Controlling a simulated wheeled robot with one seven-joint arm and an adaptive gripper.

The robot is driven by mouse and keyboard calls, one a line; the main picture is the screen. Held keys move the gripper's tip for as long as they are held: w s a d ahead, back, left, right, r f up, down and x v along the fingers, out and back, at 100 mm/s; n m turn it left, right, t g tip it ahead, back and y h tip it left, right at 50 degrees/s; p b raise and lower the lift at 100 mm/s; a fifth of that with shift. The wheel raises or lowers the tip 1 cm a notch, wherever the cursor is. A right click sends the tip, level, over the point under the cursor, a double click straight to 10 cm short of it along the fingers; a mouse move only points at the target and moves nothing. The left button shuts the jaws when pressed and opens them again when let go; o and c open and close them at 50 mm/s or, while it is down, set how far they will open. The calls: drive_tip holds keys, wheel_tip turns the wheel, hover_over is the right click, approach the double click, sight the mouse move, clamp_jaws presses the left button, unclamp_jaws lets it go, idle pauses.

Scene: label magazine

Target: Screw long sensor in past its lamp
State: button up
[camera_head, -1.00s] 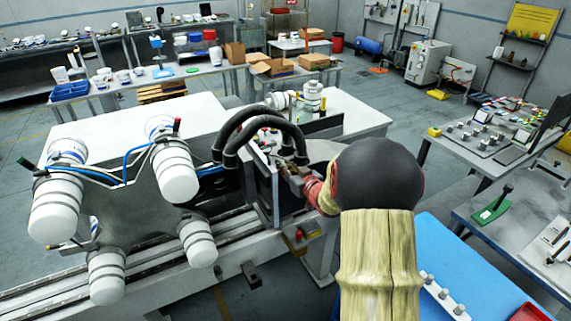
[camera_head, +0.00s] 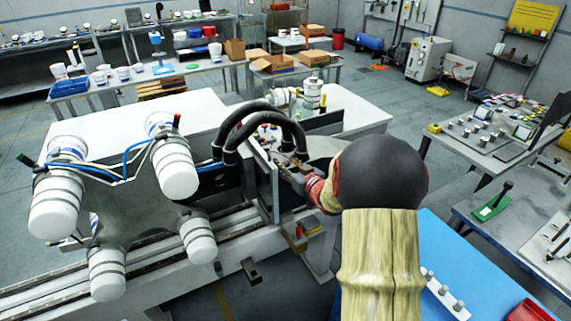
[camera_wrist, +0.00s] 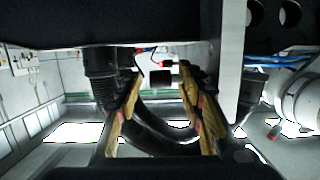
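My gripper (camera_wrist: 163,100) shows two yellow-and-dark fingers standing apart in the wrist view, with nothing clearly held between them. In the head view my gripper (camera_head: 288,166) is beside an upright grey plate (camera_head: 267,187) on the machine, partly behind my dark wrist. Small red-tipped parts (camera_wrist: 140,50) show beyond the fingers in the wrist view. I cannot tell whether one is the long sensor or its lamp. A small dark square block (camera_wrist: 161,78) sits beyond the gap between the fingertips.
Thick black hoses (camera_head: 262,118) arch over the plate close to my gripper; they also loop behind the fingers in the wrist view (camera_wrist: 150,128). A dark overhang (camera_wrist: 110,22) crosses the top of the wrist view. White cylinders (camera_head: 177,172) stand at left. A blue mat (camera_head: 440,250) lies at right.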

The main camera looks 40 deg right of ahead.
drive_tip(key=v, duration=1.1)
drive_tip(key=s+d+f+m+g+h, duration=0.2)
drive_tip(key=s+d+f+g, duration=0.3)
drive_tip(key=s+f, duration=0.25)
drive_tip(key=s+a+f+m+g, duration=0.1)
drive_tip(key=s+a+f+g, duration=0.1)
drive_tip(key=s+g, duration=0.4)
drive_tip(key=s+a+r+n+y+b, duration=0.1)
drive_tip(key=a+r, duration=0.3)
drive_tip(key=a, duration=0.8)
drive_tip(key=s+a+r+n+t+y+b, duration=0.1)
drive_tip(key=a+r, duration=0.4)
drive_tip(key=a, duration=0.7)
drive_tip(key=s+a+r+n+y+b, duration=0.1)
drive_tip(key=s+a+r+n+y, duration=0.2)
drive_tip(key=a, duration=1)
wheel_tip(320, 180, up, 2)
drive_tip(key=shift+n+y, duration=0.3)
drive_tip(key=shift+n, duration=0.1)
